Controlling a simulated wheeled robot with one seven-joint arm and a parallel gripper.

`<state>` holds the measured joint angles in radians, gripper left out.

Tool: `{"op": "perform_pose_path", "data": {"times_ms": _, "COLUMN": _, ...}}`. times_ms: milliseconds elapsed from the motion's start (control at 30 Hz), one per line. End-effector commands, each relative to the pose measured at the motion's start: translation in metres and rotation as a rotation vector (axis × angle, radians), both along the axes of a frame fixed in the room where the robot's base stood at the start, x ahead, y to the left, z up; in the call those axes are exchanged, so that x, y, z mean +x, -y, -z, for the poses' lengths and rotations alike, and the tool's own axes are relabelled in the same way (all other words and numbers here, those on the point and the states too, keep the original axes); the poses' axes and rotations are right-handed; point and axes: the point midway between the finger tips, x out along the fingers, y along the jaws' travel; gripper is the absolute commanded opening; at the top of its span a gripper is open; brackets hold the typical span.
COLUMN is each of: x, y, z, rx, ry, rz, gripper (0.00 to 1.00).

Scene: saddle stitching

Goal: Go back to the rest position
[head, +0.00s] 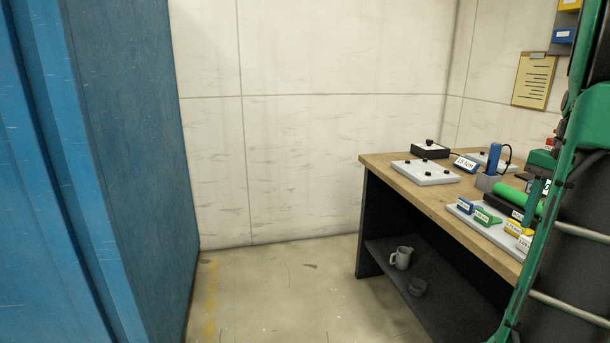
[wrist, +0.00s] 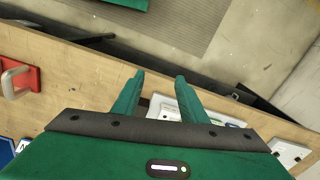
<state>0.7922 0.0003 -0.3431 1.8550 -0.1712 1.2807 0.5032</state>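My gripper (wrist: 160,78) shows in the wrist view with its two green fingers apart. Nothing is held between them. The fingers hang over the wooden workbench (wrist: 75,75), near its edge. A white tray or board (wrist: 165,103) lies behind and below the fingers, partly hidden by them and by the gripper body. In the head view the green arm runs down the right edge, in front of the workbench (head: 400,168). I cannot make out the fingertips there.
On the bench stand a pale board with black knobs (head: 426,171), a dark box (head: 430,151) and a blue tool (head: 493,158). A jug (head: 401,258) sits on the lower shelf. A blue cabinet (head: 130,150) stands left. The floor (head: 290,290) between is clear.

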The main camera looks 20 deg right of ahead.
Motion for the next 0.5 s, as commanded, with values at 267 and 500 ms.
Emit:
{"op": "perform_pose_path", "data": {"times_ms": 267, "x": 0.011, "y": -0.161, "z": 0.048, "rx": 0.009, "ry": 0.019, "rz": -0.448, "gripper": 0.39}}
{"op": "perform_pose_path", "data": {"times_ms": 500, "x": -0.029, "y": -0.249, "z": 0.098, "rx": -0.008, "ry": -0.003, "rz": -0.781, "gripper": 0.39}}
